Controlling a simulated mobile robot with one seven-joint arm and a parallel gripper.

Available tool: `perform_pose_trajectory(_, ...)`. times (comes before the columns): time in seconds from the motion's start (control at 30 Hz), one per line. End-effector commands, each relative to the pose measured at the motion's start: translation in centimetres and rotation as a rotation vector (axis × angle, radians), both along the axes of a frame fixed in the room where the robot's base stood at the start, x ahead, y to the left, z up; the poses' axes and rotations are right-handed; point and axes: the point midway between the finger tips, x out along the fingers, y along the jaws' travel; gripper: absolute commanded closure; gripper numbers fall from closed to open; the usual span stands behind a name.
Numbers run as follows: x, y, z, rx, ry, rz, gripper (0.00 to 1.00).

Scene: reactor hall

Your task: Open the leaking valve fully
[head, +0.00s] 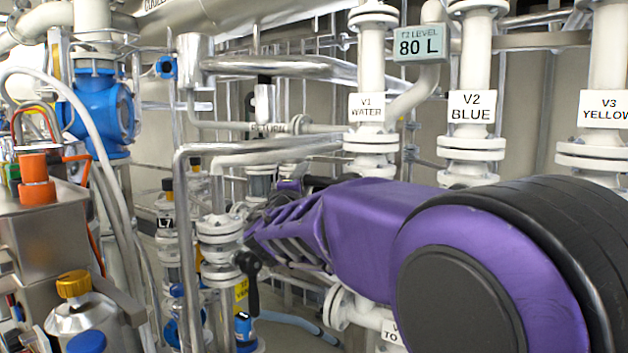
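No drip or puddle shows, so I cannot tell which valve leaks. A black lever handle (249,272) hangs down beside the flanged pipe fitting (220,232) left of my arm. Upright white pipes carry the labels V1 WATER (367,107), V2 BLUE (472,106) and V3 YELLOW (605,109); their lower parts are partly hidden by my arm. My purple and black arm fills the lower right and reaches away into the pipework at centre. My gripper's fingers are hidden behind the arm and pipes.
A grey display (420,44) reads T2 LEVEL 80 L. Pipes crowd the space around my arm.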

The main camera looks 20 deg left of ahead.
Motion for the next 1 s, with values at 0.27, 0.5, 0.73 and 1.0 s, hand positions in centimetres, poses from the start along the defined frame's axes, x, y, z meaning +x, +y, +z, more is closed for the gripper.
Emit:
perform_pose_trajectory(0.27,-0.01,0.01,0.01,0.0,0.0,0.0,1.0)
perform_pose_trajectory(0.5,-0.01,0.01,0.02,0.0,0.0,0.0,1.0)
perform_pose_trajectory(0.73,-0.01,0.01,0.03,0.0,0.0,0.0,1.0)
perform_pose_trajectory(1.0,-0.01,0.01,0.04,0.0,0.0,0.0,1.0)
